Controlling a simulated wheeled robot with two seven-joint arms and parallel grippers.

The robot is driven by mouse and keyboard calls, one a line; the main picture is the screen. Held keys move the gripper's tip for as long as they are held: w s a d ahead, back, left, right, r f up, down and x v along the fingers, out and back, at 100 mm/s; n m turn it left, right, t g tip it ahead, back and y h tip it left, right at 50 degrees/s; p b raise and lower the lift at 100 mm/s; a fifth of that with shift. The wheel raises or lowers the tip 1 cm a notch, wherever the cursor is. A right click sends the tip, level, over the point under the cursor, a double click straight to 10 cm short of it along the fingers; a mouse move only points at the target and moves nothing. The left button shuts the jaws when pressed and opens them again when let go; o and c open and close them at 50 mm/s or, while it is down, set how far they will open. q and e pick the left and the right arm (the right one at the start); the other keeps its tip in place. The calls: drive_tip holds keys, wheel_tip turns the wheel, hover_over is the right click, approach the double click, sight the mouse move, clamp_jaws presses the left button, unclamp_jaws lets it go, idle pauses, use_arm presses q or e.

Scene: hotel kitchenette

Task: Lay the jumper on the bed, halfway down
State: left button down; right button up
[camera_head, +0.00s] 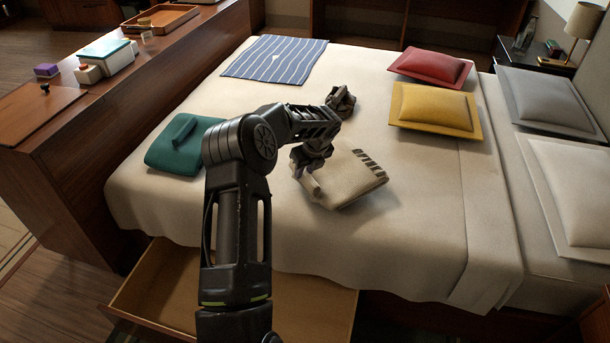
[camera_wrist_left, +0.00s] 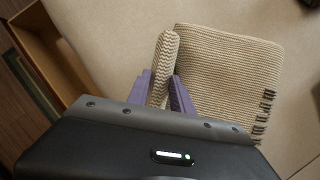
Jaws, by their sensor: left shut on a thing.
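A beige knitted folded piece (camera_head: 352,178) with a dark fringe along one edge is at the middle of the bed (camera_head: 400,225), toward the near side. My left gripper (camera_head: 312,180) is shut on the raised roll at its left end. In the left wrist view, the purple fingers (camera_wrist_left: 161,92) pinch this roll, and the knitted piece (camera_wrist_left: 225,85) spreads to the right. I cannot tell whether it rests fully on the bed. A teal folded piece (camera_head: 180,150) lies left of it. I cannot tell for sure which one is the jumper. My right gripper is out of view.
A striped blue cloth (camera_head: 275,59) lies at the bed's far left. Red (camera_head: 432,66) and yellow (camera_head: 433,106) cushions lie near the pillows (camera_head: 575,180). An open drawer (camera_head: 315,305) juts out below the near edge. A wooden counter (camera_head: 130,110) runs along the left.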

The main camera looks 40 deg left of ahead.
use_arm(q)
drive_tip(key=shift+f, duration=1.15)
drive_tip(key=c, duration=1.1)
unclamp_jaws()
drive_tip(key=v, duration=1.2)
drive_tip(key=shift+p, duration=0.3)
